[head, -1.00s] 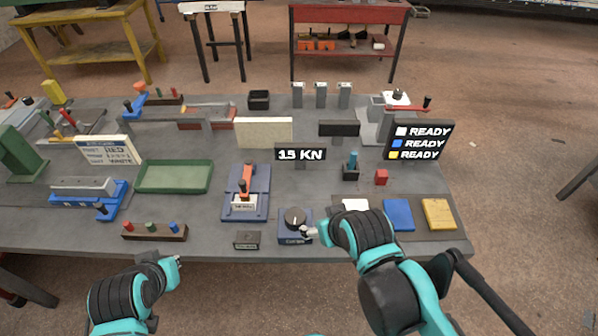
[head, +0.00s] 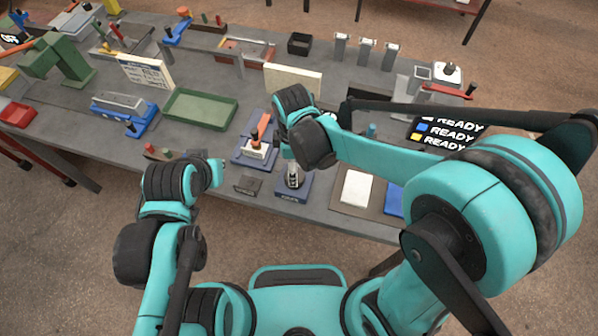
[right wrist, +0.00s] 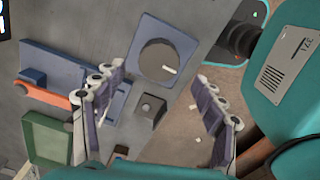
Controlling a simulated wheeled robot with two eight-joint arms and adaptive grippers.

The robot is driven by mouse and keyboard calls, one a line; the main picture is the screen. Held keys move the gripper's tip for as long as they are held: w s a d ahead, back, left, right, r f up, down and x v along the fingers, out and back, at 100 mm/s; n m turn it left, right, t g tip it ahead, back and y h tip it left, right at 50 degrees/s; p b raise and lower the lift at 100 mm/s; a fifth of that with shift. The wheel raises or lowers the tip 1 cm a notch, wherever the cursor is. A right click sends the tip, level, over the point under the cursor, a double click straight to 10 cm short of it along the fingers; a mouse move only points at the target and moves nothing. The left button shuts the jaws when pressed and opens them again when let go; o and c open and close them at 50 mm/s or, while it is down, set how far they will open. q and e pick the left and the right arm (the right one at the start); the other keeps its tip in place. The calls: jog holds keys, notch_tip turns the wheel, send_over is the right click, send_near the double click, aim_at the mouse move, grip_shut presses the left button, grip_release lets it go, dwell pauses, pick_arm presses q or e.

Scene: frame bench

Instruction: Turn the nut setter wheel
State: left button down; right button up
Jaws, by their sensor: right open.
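The nut setter wheel is a dark round knob (right wrist: 157,57) with a white pointer mark, on a square blue base (right wrist: 186,44) in the right wrist view. In the head view the blue base (head: 290,194) is at the bench's front edge, and my right gripper (head: 292,176) hangs over it, hiding much of the knob. In the right wrist view my right gripper (right wrist: 163,74) is open, its fingers spread toward either side of the knob with nothing between them. Contact cannot be told. My left gripper (head: 218,173) hovers left of the base, its fingers too small to read.
A small dark block (head: 247,185) sits just left of the base. A blue fixture with an orange handle (head: 256,150) stands behind it. A white pad (head: 356,188) lies to the right. A green tray (head: 201,109) is farther left. My right forearm covers the bench's right part.

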notch_tip(320, 180, down, 6)
jog(key=shift+f+b, duration=0.1)
jog(key=shift+b, duration=0.7)
jog(key=c, duration=1.2)
